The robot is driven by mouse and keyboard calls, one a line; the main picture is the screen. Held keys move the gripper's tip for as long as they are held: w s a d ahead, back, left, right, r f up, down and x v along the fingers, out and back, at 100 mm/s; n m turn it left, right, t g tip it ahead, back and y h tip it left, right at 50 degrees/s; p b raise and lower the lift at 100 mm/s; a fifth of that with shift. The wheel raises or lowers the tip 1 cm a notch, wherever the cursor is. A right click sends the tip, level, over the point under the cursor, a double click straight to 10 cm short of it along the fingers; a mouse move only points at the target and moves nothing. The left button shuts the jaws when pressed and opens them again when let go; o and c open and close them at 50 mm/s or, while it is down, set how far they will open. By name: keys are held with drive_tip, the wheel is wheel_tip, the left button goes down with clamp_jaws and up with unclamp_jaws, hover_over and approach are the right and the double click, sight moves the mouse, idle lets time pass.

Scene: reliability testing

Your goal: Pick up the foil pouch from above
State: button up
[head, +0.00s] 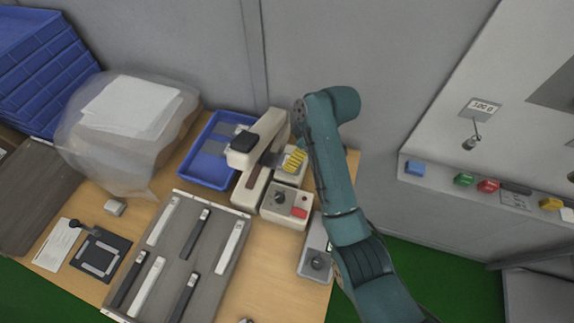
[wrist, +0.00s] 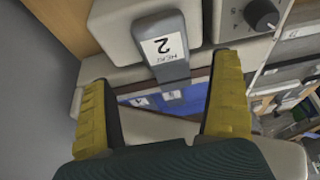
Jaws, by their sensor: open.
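I cannot pick out a foil pouch with certainty. My gripper (head: 294,160) has yellow fingers and is beside the beige machine (head: 252,184), right of the tray. In the wrist view my gripper (wrist: 164,74) is open, its fingers apart with nothing held between them. Part of the blue tray (wrist: 190,100) shows below that head.
A control box with a knob (head: 286,203) stands beside the machine. A grey rack of black and white strips (head: 186,262) fills the bench front. A plastic bag (head: 112,178) and blue bins (head: 38,65) are at left. A wall (head: 268,45) stands close behind.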

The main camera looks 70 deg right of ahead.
sight(284, 160)
drive_tip(key=x, duration=0.2)
drive_tip(key=b+x, duration=0.1)
drive_tip(key=x, duration=0.1)
drive_tip(key=b+x, duration=0.1)
drive_tip(key=x, duration=0.1)
drive_tip(key=shift+w+a+r, duration=0.1)
drive_tip(key=shift+w+a, duration=0.3)
drive_tip(key=shift+w, duration=0.05)
drive_tip(key=c, duration=1.2)
drive_tip(key=shift+r, duration=0.1)
